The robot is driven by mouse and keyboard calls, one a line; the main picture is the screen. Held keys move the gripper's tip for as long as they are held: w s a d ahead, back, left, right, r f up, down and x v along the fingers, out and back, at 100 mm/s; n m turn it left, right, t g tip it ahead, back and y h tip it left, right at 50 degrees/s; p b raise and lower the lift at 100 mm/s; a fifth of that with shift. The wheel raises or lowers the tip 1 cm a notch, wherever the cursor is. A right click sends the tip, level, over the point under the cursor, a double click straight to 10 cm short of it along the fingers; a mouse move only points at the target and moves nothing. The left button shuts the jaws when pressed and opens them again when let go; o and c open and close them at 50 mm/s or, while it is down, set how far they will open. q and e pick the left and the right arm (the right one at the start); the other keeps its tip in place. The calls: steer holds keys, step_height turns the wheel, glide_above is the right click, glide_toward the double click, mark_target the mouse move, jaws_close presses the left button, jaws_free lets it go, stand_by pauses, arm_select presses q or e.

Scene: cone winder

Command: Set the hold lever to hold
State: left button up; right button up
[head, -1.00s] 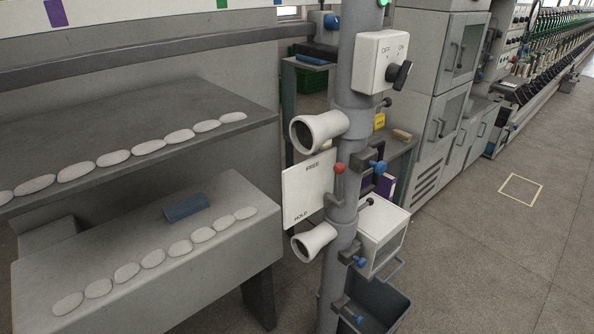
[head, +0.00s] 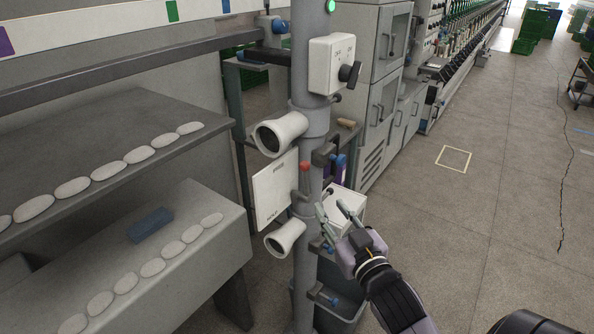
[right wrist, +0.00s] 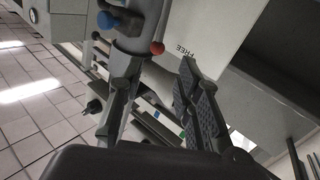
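The hold lever has a red knob (head: 305,166) and sits on the grey post, beside a white plate (head: 272,190) marked FREE above and HOLD below. The knob is up at the FREE end. In the right wrist view the red knob (right wrist: 157,48) is just beyond the fingers, near the word FREE on the plate (right wrist: 195,35). My right gripper (head: 331,208) is open and empty, to the right of the post and lower than the knob. Its parted fingers also show in the right wrist view (right wrist: 155,80). My left gripper is not in view.
The grey post (head: 312,110) carries a switch box (head: 330,65) and two pale funnels (head: 280,133) (head: 285,238). A white box (head: 345,203) stands behind my right fingers. Blue-knobbed clamps are on the post. Shelves with pale oval pieces (head: 72,187) are at left; open floor is at right.

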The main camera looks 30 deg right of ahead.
mark_target(306, 174)
steer(key=w+d+p, duration=0.1)
steer(key=w, duration=0.4)
steer(key=w+d+p, duration=0.1)
steer(key=w+p, duration=0.1)
steer(key=w, duration=0.3)
steer(key=w+d+p, duration=0.1)
steer(key=w, duration=0.4)
steer(key=shift+w+d+p, duration=0.1)
steer(key=shift+w+p, duration=0.2)
steer(key=shift+w, duration=0.05)
jaws_close()
